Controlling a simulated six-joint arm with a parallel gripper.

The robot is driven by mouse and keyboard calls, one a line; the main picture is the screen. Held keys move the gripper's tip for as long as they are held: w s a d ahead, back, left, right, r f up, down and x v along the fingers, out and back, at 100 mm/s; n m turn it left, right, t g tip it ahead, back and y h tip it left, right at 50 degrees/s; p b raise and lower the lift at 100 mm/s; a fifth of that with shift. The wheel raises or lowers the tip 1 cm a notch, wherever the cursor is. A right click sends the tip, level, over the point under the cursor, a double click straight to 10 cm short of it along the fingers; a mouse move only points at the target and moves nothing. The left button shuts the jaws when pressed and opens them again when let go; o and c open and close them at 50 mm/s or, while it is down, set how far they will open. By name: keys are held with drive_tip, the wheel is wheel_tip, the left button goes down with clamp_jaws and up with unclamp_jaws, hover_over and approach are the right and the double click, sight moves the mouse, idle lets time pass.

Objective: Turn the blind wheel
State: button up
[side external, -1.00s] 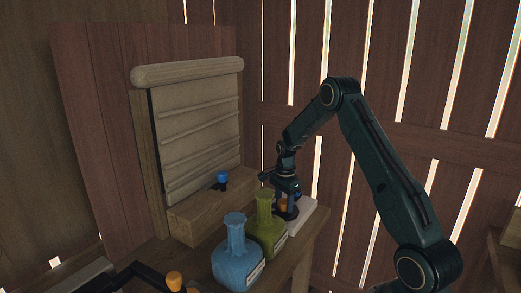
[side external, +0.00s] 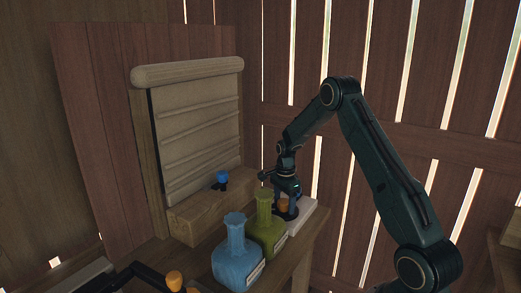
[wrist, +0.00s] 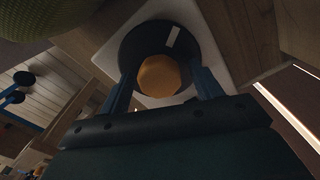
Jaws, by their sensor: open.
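The wheel is a black disc (wrist: 187,50) with a white mark and an orange hub (wrist: 160,76), mounted on a white base plate (side external: 305,213). In the side view the orange hub (side external: 284,204) shows beneath my gripper (side external: 287,203). In the wrist view my gripper (wrist: 165,90) is open, with one blue finger on each side of the hub over the disc. Gaps show between the fingers and the hub. Whether the fingertips touch the disc is not clear. The beige slatted blind (side external: 200,130) hangs down in its wooden frame.
A green bottle (side external: 266,230) and a blue bottle (side external: 236,258) stand left of the wheel, the green one close to it. A blue knob (side external: 222,177) is on the wooden box (side external: 205,212) below the blind.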

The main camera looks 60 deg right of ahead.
sight(284, 201)
drive_tip(key=shift+r, duration=0.1)
wheel_tip(284, 201, up, 14)
drive_tip(key=shift+f, duration=0.2)
idle(0.5)
drive_tip(key=shift+r, duration=0.1)
